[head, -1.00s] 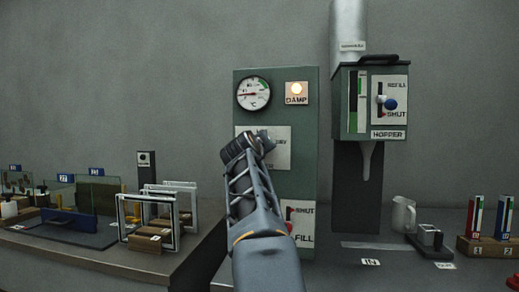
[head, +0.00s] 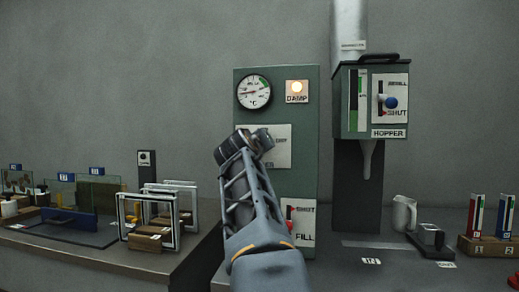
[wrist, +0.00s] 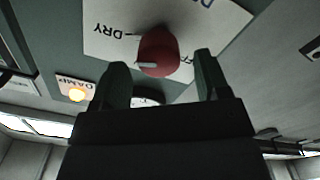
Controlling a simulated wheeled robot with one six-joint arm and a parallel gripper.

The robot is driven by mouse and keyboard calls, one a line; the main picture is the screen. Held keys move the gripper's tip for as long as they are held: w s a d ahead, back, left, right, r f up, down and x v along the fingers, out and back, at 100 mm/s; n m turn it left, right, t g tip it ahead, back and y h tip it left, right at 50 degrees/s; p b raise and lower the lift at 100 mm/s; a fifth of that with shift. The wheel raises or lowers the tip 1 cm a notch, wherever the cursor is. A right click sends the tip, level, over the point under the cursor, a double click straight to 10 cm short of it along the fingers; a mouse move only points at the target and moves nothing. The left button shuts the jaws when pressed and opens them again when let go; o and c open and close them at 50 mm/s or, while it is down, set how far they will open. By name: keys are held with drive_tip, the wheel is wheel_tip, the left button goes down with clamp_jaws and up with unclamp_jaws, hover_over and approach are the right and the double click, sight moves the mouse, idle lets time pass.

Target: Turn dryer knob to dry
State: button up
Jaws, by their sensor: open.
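The dryer is a tall green cabinet (head: 302,160) with a round dial (head: 254,92) and a lit DAMP lamp (head: 297,89). Its white knob plate (head: 282,139) is partly hidden behind my arm in the head view. In the wrist view, a red knob (wrist: 158,47) with a white pointer mark sits on the plate. The word DRY (wrist: 111,28) reads upside down at the knob's left there; the pointer also faces left. My gripper (wrist: 160,62) is open, its fingers on either side of the knob in the picture. I cannot tell whether they touch it.
Below the knob plate is a SHUT/FILL lever plate (head: 301,222). A green hopper (head: 350,110) with a blue-knobbed lever stands at the right, above a white jug (head: 404,213). Metal frames (head: 147,222) stand on the left bench.

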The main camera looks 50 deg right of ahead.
drive_tip(key=b+v, duration=0.1)
drive_tip(key=v, duration=0.9)
drive_tip(key=shift+a, duration=0.2)
